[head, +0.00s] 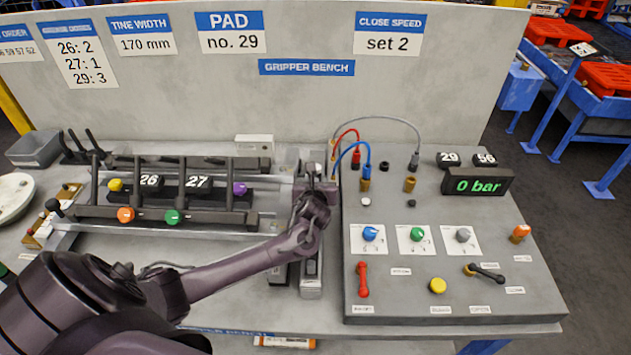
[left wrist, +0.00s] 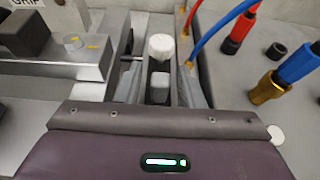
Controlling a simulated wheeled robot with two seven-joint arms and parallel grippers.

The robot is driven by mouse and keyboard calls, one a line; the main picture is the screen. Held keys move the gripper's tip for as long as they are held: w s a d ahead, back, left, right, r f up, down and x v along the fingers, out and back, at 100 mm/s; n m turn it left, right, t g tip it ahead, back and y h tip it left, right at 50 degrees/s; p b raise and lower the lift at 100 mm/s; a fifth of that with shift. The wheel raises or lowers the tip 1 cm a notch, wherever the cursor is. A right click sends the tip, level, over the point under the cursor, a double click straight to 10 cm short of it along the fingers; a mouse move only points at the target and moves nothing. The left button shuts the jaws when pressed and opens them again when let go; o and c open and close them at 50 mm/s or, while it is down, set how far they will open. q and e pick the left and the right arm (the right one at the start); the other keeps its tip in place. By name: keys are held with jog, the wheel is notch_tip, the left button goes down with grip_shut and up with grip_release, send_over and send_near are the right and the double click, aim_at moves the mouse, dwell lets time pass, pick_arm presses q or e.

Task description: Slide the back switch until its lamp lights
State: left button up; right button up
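The back switch shows in the left wrist view as a grey slide block (left wrist: 159,82) in a dark slot, with a pale round lamp (left wrist: 161,46) beyond it. The lamp looks white and unlit. In the head view the lamp (head: 312,168) shows just past my left gripper (head: 311,190), which hides most of the switch. In the left wrist view, my left gripper's grey fingers (left wrist: 160,88) stand apart on either side of the slot; whether they touch the block I cannot tell. My right gripper is in neither view.
A control panel (head: 400,295) with knobs, levers and a "0 bar" display (head: 478,185) stands close on the right. Red and blue hoses (head: 347,150) arch near the gripper. A rack with numbered blocks (head: 198,184) lies to the left. Another slide switch (head: 311,268) is nearer the front.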

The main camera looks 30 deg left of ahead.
aim_at(315, 179)
pick_arm(q)
grip_shut()
jog(key=shift+w+a, duration=0.35)
jog(key=shift+w, duration=0.2)
jog(key=shift+w+a, duration=0.3)
jog(key=shift+w, duration=0.3)
jog(key=shift+o, duration=0.7)
grip_release()
jog(key=shift+s, duration=0.2)
jog(key=shift+b+v, duration=0.7)
jog(key=shift+v, duration=3.15)
